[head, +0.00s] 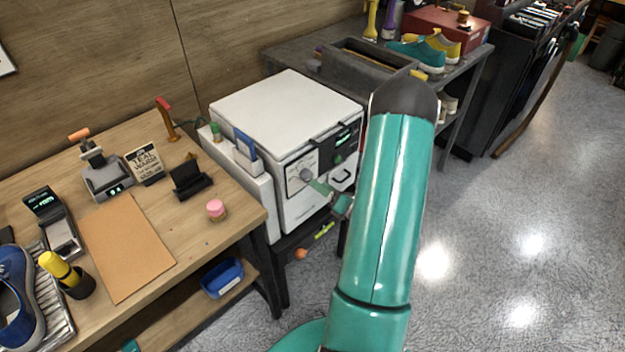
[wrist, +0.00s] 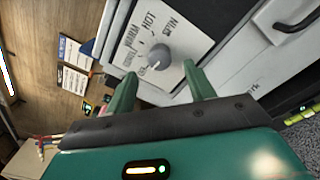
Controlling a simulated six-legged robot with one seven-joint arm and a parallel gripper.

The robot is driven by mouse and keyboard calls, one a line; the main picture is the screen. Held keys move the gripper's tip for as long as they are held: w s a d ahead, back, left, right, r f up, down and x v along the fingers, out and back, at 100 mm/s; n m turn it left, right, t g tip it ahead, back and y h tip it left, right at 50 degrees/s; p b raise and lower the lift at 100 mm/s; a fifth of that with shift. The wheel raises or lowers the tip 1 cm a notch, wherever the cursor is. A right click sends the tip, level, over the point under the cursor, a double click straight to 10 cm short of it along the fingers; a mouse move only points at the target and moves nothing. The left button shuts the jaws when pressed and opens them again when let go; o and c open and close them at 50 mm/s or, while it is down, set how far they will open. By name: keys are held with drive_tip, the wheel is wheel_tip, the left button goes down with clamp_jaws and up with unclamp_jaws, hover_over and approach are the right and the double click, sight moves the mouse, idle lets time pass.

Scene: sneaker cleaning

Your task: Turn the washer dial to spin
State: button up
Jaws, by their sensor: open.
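The white washer (head: 285,105) stands in the middle of the head view. Its grey round dial (head: 307,175) is on the front panel and also shows in the wrist view (wrist: 160,56). Labels around the dial include WARM, HOT and SPIN (wrist: 170,23); SPIN is at its upper right. A pale mark on the dial's lower edge shows faintly; I cannot tell which label it is set to. My gripper (wrist: 159,74) is open, its green fingers spread on either side of the dial and a little below it, with nothing between them.
A washer handle (wrist: 295,12) is at the upper right in the wrist view. A wooden bench (head: 235,200) with tools stands left of the washer, and a grey table with shoes (head: 420,55) behind it. Open floor (head: 500,240) lies to the right.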

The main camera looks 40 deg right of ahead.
sight(310, 178)
drive_tip(key=shift+w+a, duration=0.2)
drive_tip(key=shift+w, duration=2.15)
drive_tip(key=c, duration=1)
